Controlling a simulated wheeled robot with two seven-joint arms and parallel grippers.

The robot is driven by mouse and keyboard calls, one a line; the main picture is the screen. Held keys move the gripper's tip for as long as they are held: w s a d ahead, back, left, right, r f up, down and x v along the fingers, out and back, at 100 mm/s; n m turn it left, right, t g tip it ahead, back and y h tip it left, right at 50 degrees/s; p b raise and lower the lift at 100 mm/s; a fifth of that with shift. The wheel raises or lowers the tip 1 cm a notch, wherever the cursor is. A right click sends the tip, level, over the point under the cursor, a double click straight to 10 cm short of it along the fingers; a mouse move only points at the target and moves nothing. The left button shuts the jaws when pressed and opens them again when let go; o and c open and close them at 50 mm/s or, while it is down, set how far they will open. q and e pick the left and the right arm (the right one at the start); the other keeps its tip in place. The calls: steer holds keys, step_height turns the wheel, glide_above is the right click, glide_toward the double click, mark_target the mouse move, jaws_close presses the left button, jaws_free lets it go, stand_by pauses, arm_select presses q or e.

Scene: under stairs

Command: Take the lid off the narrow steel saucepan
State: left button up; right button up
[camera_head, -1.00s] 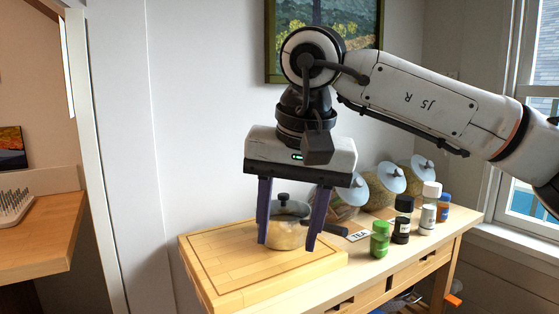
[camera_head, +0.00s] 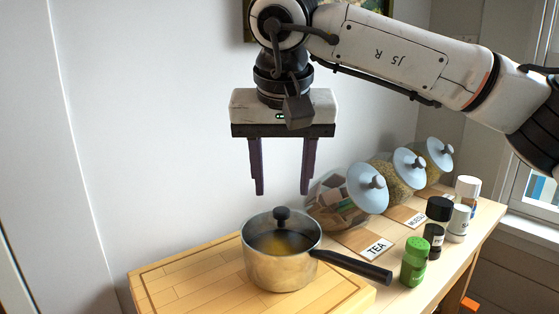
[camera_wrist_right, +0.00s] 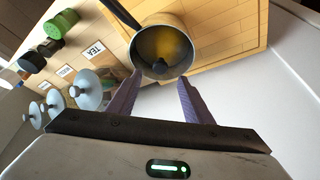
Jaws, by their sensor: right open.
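The narrow steel saucepan (camera_head: 272,272) stands upright on a wooden board, its black handle (camera_head: 350,264) pointing to the lower right. Its lid (camera_head: 296,240) lies on top and looks glassy or shiny, with a yellowish tint. A black knob (camera_head: 282,214) stands up from the lid. My right gripper (camera_head: 282,190) is open and empty, pointing down just above the knob. In the right wrist view the knob (camera_wrist_right: 160,68) appears between the fingertips of my gripper (camera_wrist_right: 160,77), and I see no contact. My left gripper is out of view.
The wooden board (camera_head: 185,284) has free room left of the pan. A green-capped shaker (camera_head: 414,262) and several other bottles (camera_head: 459,222) stand beyond the handle. A wall is behind.

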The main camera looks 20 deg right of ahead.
mark_target(281, 210)
steer(key=x, duration=0.6)
steer(key=shift+w+f, duration=0.1)
jaws_close()
